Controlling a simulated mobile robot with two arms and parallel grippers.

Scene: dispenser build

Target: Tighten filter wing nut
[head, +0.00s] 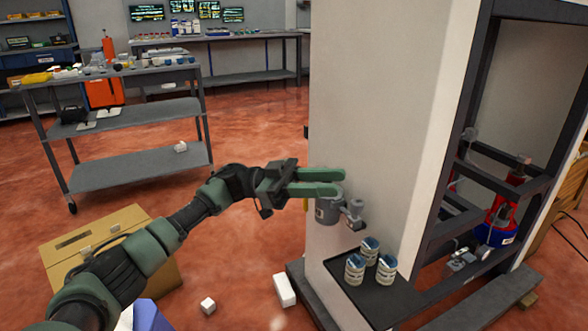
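A grey filter housing (327,211) is mounted low on the side of the pale cabinet panel, with a smaller grey fitting (354,213) at its right. My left gripper (342,182) reaches in from the left. Its two green fingers lie side by side just above the housing, a narrow gap between them. I see nothing held in the gap. The fingers cover the top of the housing, so the wing nut is hidden or too small to make out. I cannot tell whether the fingers touch it. My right gripper is not in view.
Three blue-topped cans (370,250) stand on a dark shelf (372,297) below the filter. The cabinet's dark frame (440,200) is at right. A cardboard box (95,235) and small white blocks (284,290) are on the floor. A grey cart (140,165) stands behind.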

